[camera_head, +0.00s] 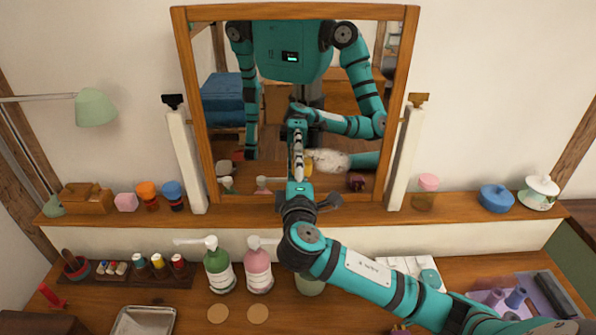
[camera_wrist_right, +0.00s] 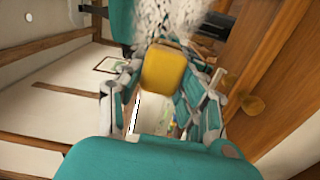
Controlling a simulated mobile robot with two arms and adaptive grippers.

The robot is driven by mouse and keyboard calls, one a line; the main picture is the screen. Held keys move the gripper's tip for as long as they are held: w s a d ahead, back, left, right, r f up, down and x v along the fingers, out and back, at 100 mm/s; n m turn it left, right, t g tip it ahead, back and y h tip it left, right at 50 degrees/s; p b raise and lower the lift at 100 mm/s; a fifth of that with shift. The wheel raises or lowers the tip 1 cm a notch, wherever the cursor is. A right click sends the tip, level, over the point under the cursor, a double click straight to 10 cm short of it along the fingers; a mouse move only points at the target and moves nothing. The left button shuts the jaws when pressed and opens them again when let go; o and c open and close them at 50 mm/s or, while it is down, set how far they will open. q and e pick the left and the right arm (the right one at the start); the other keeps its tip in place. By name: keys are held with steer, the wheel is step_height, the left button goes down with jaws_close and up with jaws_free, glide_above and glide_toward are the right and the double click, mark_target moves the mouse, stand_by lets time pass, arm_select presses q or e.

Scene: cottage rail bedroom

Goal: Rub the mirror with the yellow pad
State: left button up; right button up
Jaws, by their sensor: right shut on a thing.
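The mirror (camera_head: 240,125) stands upright on a shelf in a wooden frame. A pale speckled patch (camera_head: 328,160) shows on its glass, right of my gripper; it also shows at the top of the right wrist view (camera_wrist_right: 182,20). My right gripper (camera_head: 299,163) is in front of the lower middle of the glass. In the right wrist view the yellow pad (camera_wrist_right: 168,70) sits between its fingers, which are shut on it. In the head view only a sliver of the pad (camera_head: 309,168) shows. I cannot tell if the pad touches the glass. My left gripper is not seen directly.
The shelf (camera_head: 360,217) below the mirror bears jars, a blue pot (camera_head: 496,198) and a white lidded dish (camera_head: 539,192). Green (camera_head: 218,268) and pink (camera_head: 258,268) pump bottles stand on the desk below, left of my right arm. Mirror posts (camera_head: 404,160) flank the frame.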

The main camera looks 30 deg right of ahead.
mark_target(346, 162)
steer(key=shift+s+d, duration=0.45)
steer(key=shift+d, duration=0.4)
steer(key=shift+s+d, duration=0.45)
steer(key=shift+d, duration=0.4)
steer(key=shift+s+d+p, duration=0.1)
steer(key=shift+s+d, duration=0.45)
steer(key=shift+d, duration=0.6)
steer(key=shift+s+d+p, duration=0.15)
steer(key=shift+s+d, duration=0.35)
steer(key=shift+d, duration=0.7)
steer(key=shift+s+d+p, duration=0.1)
steer(key=shift+s+d, duration=0.45)
steer(key=shift+d, duration=0.6)
steer(key=shift+w+a, duration=0.1)
steer(key=shift+a, duration=0.05)
